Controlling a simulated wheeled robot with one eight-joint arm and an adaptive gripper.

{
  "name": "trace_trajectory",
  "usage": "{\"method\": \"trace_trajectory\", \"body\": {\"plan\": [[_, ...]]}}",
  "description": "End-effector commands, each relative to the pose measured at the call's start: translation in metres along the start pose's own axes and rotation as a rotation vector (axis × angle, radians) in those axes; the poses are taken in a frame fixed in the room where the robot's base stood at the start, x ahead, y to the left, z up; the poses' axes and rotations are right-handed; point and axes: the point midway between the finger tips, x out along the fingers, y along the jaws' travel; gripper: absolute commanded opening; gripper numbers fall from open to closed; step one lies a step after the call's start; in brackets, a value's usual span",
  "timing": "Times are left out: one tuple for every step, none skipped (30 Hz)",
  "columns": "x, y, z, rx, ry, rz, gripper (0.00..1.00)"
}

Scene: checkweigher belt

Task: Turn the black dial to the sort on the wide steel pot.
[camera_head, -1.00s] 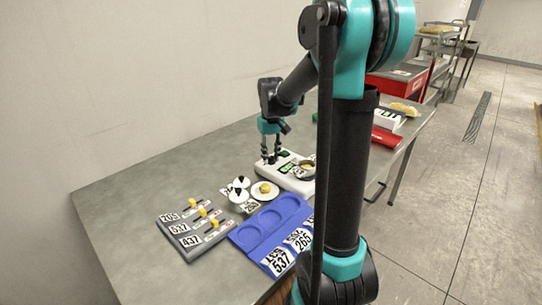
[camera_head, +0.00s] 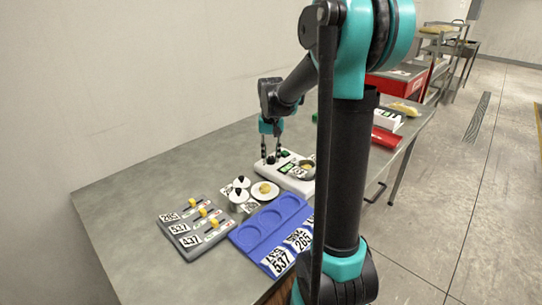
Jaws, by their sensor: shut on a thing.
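The white checkweigher unit (camera_head: 296,183) stands on the grey table, with a small green display (camera_head: 288,169) on its top. The black dial (camera_head: 270,160) is at the unit's left end, small and mostly covered by my fingers; its pointing direction cannot be read. My gripper (camera_head: 271,157) points down and is shut on the dial. The wide steel pot (camera_head: 308,170) is at the right part of the unit, partly hidden by my arm. A card with black digits shows by the pot, too small to read.
Left of the unit are two white-lidded pots (camera_head: 238,195) and a plate with yellow food (camera_head: 265,189). A blue tray (camera_head: 262,235) with number cards and a grey panel with yellow sliders (camera_head: 196,228) lie nearer. The table's left side is clear.

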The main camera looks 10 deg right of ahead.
Motion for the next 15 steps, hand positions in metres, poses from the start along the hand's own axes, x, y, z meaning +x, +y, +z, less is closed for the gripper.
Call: {"method": "trace_trajectory", "body": {"plan": [[-0.0003, -0.0001, -0.0006, 0.0, 0.001, 0.0, 0.0], [-0.0003, -0.0001, -0.0006, 0.0, 0.001, 0.0, 0.0], [-0.0003, -0.0001, -0.0006, 0.0, 0.001, 0.0, 0.0], [-0.0003, -0.0001, -0.0006, 0.0, 0.001, 0.0, 0.0], [-0.0003, -0.0001, -0.0006, 0.0, 0.001, 0.0, 0.0], [-0.0003, -0.0001, -0.0006, -0.001, 0.001, 0.0, 0.0], [-0.0003, -0.0001, -0.0006, -0.001, 0.001, 0.0, 0.29], [-0.0003, -0.0001, -0.0006, -0.001, 0.001, 0.0, 0.33], [-0.0003, -0.0001, -0.0006, -0.001, 0.001, 0.0, 0.38], [-0.0003, -0.0001, -0.0005, -0.001, 0.001, 0.0, 0.41], [-0.0002, -0.0001, -0.0005, -0.001, 0.001, 0.0, 0.45], [-0.0002, 0.0, -0.0004, -0.001, 0.001, 0.0, 0.48], [-0.0002, 0.0, -0.0004, -0.001, 0.001, 0.0, 0.48], [-0.0002, 0.0, -0.0003, -0.001, 0.001, 0.0, 0.48], [-0.0001, -0.0001, -0.0003, -0.001, 0.001, 0.0, 0.48]]}}
